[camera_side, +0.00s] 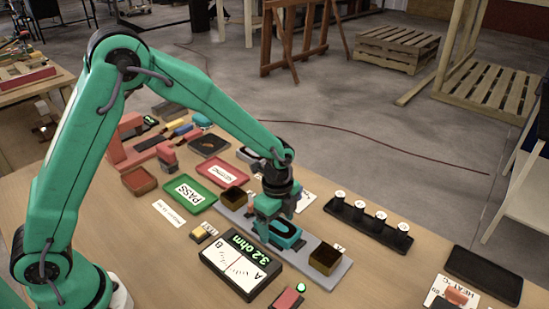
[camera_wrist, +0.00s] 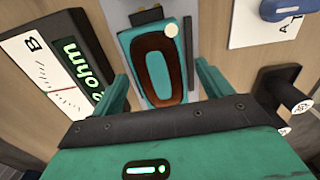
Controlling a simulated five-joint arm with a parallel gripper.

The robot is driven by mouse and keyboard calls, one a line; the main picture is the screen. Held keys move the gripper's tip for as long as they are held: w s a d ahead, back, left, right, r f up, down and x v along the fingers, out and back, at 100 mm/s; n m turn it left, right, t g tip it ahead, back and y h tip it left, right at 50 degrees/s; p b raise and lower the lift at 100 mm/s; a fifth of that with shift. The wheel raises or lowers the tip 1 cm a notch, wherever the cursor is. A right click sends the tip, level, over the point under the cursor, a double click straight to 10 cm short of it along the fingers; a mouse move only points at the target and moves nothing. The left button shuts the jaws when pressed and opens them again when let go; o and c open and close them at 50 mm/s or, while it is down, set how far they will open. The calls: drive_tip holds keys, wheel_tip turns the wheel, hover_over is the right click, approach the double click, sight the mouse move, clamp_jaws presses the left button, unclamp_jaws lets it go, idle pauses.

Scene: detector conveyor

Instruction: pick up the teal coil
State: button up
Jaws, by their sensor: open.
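The teal coil (camera_wrist: 155,66) is a flat, rounded teal block with a dark brown oval winding around a teal middle. It lies on the grey plate of a fixture, between two dark blocks; it also shows in the side view (camera_side: 288,234). My gripper (camera_side: 276,214) is just above the coil, pointing down, and partly covers it. In the wrist view the two teal fingers of my gripper (camera_wrist: 162,74) are apart, one on each side of the coil's near end. I cannot tell whether either finger touches it.
The grey fixture plate (camera_side: 337,276) carries dark blocks (camera_side: 325,258) at its ends. A meter reading 3.2 ohm (camera_side: 240,264) stands left of it. A black rack with several white-topped pegs (camera_side: 368,228) stands right. A green PASS tray (camera_side: 190,194) and red tray (camera_side: 222,172) lie behind.

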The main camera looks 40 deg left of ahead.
sight(278, 225)
drive_tip(key=shift+c, duration=0.2)
drive_tip(key=c, duration=1.3)
drive_tip(key=shift+r, duration=0.15)
drive_tip(key=shift+r, duration=0.75)
wheel_tip(278, 225, up, 2)
drive_tip(key=shift+r, duration=0.25)
drive_tip(key=s+d+r, duration=0.6)
drive_tip(key=s+d, duration=0.1)
drive_tip(key=s, duration=0.1)
drive_tip(key=shift+s+d+r, duration=0.35)
drive_tip(key=shift+d+r, duration=0.05)
